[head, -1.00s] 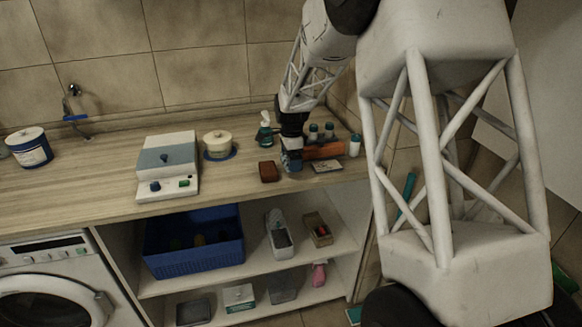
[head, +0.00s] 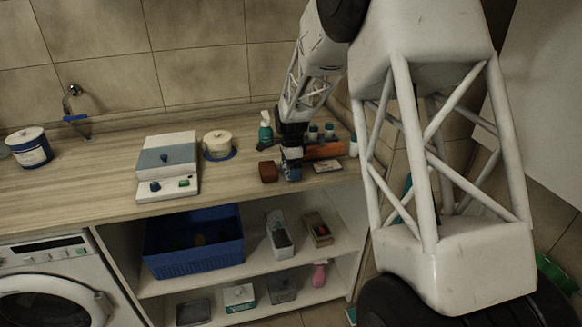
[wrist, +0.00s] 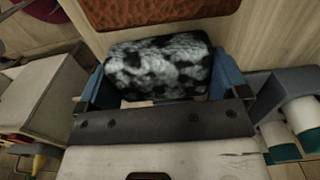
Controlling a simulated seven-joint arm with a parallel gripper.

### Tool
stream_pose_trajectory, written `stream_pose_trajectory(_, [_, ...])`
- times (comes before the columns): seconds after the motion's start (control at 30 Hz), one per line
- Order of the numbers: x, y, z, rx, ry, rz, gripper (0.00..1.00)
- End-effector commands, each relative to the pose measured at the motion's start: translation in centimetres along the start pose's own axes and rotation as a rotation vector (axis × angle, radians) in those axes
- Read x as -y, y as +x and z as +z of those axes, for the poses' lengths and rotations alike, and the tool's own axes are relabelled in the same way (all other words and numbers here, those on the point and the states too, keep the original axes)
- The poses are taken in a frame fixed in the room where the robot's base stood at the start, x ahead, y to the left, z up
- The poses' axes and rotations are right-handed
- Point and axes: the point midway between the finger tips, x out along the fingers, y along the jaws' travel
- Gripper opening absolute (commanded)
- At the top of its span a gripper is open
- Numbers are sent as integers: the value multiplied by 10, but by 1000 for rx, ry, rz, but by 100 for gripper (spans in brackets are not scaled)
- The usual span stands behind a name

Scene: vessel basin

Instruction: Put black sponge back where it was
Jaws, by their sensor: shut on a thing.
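A black-and-white mottled, rounded block, which I take for the black sponge (wrist: 158,68), is between the blue fingers of my gripper in the wrist view. My gripper (head: 291,170) is shut on it, low over the counter near its front edge. In the head view the sponge is mostly hidden by the gripper, and I cannot tell whether it touches the counter. A reddish-brown block (head: 268,171) lies on the counter just left of the gripper. Its textured face also shows at the top of the wrist view (wrist: 150,10).
A rack with several bottles (head: 325,150) stands right behind the gripper, and a small flat tray (head: 327,166) lies to its right. A teal spray bottle (head: 265,132) stands behind. A lidded pot (head: 218,145) and a grey-white device (head: 167,167) stand left. Shelves below hold a blue basket (head: 195,262).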

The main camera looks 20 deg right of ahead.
Motion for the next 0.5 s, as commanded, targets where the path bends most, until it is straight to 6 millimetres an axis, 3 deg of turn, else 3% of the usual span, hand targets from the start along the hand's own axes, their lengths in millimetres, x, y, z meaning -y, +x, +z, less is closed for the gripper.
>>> stream_pose_trajectory(0.3, [0,3,0,0,0,0,70])
stream_pose_trajectory(0.33, [0,3,0,0,0,0,95])
stream_pose_trajectory(0.37, [0,3,0,0,0,0,100])
stream_pose_trajectory(0.5, [0,3,0,0,0,0,100])
